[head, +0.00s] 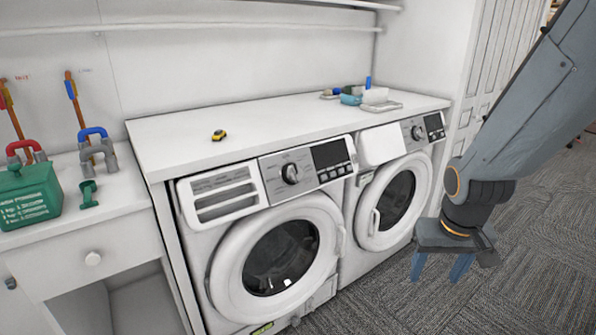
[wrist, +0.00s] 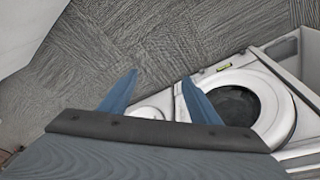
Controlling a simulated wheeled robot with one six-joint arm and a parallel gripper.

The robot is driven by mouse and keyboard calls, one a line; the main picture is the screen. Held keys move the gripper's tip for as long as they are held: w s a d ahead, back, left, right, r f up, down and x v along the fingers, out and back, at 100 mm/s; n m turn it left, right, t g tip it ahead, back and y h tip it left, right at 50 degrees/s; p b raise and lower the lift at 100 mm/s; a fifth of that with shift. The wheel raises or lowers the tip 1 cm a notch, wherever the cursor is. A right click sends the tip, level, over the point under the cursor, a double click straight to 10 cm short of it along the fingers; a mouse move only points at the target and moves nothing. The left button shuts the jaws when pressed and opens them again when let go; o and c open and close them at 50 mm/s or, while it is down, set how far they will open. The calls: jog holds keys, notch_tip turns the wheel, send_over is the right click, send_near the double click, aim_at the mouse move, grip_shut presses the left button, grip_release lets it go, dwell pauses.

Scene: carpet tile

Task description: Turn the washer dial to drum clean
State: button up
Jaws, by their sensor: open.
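Two white front-load machines stand side by side under a white counter. The nearer left machine (head: 236,282) has a black dial (head: 290,173) on its panel, beside a dark display (head: 327,154) with buttons. The right machine (head: 362,252) has a smaller dark dial (head: 417,132) and a display. I cannot read the dial markings, nor tell which machine is the washer. My gripper (head: 440,280) is open and empty over the carpet, in front and right of the machines, apart from both dials. In the wrist view my two blue fingers (wrist: 160,92) are spread, with a round door (wrist: 240,105) beyond.
The carpet (head: 540,240) in front is clear.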

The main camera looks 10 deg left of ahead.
jog(key=shift+o, duration=0.6)
jog(key=w+a+r+t+p, duration=0.1)
jog(key=w+a, duration=0.1)
jog(key=w, duration=0.4)
jog(key=w+a+r+n+t+p, duration=0.1)
jog(key=w+a+t, duration=0.1)
jog(key=w, duration=0.4)
jog(key=shift+y, duration=0.3)
jog(key=n+t+y+p, duration=0.3)
jog(key=n+y+p, duration=0.35)
jog(key=y, duration=0.35)
send_near(297, 174)
jog(key=x, duration=0.2)
jog(key=shift+m, duration=0.25)
jog(key=shift+p+x, duration=1.35)
jog(key=shift+x, duration=2.3)
jog(key=c, duration=1)
